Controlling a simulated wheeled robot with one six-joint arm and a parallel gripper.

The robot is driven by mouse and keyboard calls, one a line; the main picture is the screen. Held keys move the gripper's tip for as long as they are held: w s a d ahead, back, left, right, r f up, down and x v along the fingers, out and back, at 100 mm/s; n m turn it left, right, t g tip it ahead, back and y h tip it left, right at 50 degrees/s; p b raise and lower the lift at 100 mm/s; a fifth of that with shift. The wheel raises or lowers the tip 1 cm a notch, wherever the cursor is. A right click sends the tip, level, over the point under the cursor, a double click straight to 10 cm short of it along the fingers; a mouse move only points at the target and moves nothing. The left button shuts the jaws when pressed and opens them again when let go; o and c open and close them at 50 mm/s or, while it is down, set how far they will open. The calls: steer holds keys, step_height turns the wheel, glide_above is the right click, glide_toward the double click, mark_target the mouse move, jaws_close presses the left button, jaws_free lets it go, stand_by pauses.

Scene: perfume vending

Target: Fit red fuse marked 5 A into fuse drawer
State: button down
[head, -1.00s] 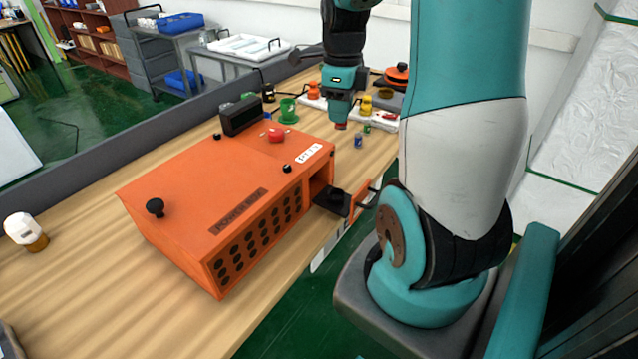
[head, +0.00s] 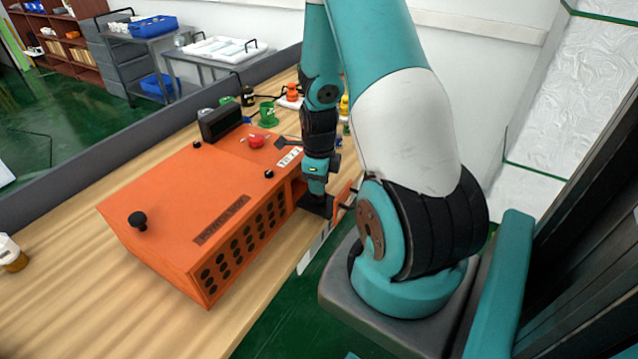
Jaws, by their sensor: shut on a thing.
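The orange power box (head: 190,205) stands on the wooden bench. Its fuse drawer (head: 315,209), dark and pulled out, sticks out of the box's right end. My gripper (head: 316,194) points down right over the drawer and is shut on the red fuse. The fuse itself is hidden behind the gripper and arm in this view, so its 5 A mark cannot be read. I cannot tell whether the fuse touches the drawer or is still above it.
The box top carries a red button (head: 256,141), black knobs (head: 138,221) and a dark display block (head: 220,122). A green cup-like holder (head: 268,115) and an orange item (head: 292,92) stand behind. The bench's front left (head: 100,300) is clear.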

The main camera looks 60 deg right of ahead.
steer(key=shift+f, duration=0.55)
steer(key=shift+f, duration=0.1)
steer(key=shift+f, duration=0.15)
steer(key=c, duration=0.9)
jaws_free()
